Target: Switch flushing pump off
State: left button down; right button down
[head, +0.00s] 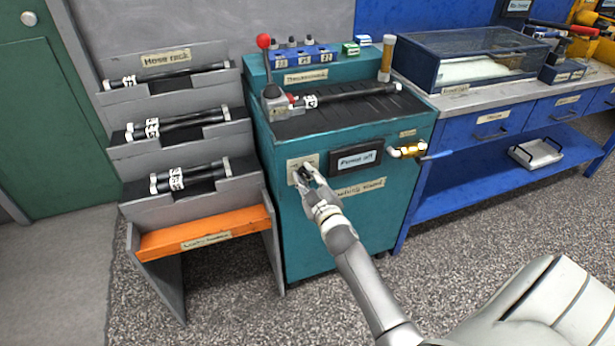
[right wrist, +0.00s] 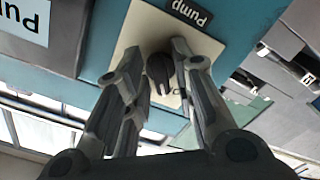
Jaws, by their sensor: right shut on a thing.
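The teal flushing stand (head: 300,235) has a pale plate (head: 294,165) on its front with a dark switch knob (right wrist: 159,74) in the middle. The plate bears the word "Pump" (right wrist: 191,15) in the right wrist view. My right gripper (head: 307,175) is at this plate, its fingers shut on either side of the knob. The knob is mostly hidden behind the fingers in the head view. A dark display (head: 357,159) to the right of the plate seems to read "Pump off". My left gripper is not in view.
A grey hose rack (head: 177,57) with several hoses stands left of the stand. A hose (head: 350,93) and a red-knobbed lever (head: 264,42) are on the stand's top. A brass valve (head: 405,151) sticks out at its right. A blue workbench (head: 485,125) stands beyond.

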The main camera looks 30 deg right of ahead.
jog(key=shift+n, duration=0.9)
jog(key=c, duration=1.5)
grip_release()
jog(key=v, duration=1.2)
jog(key=shift+a, duration=0.1)
